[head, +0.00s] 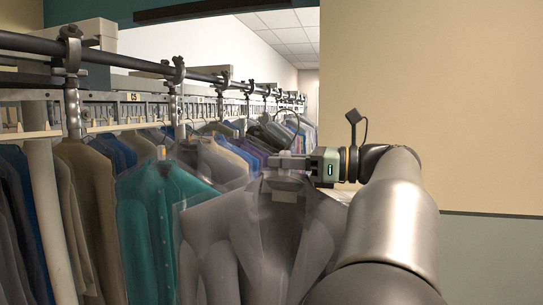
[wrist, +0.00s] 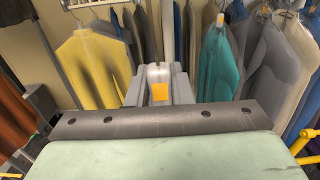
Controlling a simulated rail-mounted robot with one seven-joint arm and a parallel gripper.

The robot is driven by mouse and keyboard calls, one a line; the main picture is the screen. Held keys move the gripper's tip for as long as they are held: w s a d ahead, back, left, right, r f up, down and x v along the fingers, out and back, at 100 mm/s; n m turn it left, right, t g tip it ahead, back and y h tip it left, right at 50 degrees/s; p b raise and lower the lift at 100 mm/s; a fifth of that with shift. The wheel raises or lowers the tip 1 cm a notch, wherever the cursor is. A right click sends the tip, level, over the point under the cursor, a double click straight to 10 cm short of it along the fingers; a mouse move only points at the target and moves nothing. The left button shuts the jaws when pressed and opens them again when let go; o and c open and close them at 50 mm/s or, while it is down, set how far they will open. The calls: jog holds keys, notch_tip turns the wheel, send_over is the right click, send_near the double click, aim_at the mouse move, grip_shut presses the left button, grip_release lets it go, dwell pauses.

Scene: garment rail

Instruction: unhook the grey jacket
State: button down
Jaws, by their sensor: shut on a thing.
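The grey jacket (head: 282,235), in a clear plastic cover, hangs below my gripper (head: 287,163) in the head view. My gripper is shut on the neck of its hanger, just above the collar. The thin curved hanger hook (head: 290,118) rises above the fingers, and its top appears apart from the rail. In the wrist view the fingers (wrist: 159,85) close around a pale piece with an orange patch (wrist: 160,91). The jacket itself is not clearly visible in the wrist view.
The dark garment rail (head: 130,62) runs from the near left into the distance, with several hooks and hangers. A teal shirt (head: 160,225) and brown garments (head: 90,190) hang at left. A yellow garment (wrist: 92,65) shows in the wrist view. A beige wall (head: 440,100) stands at right.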

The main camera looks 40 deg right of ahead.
aim_at(304, 181)
jog(key=shift+v, duration=1.85)
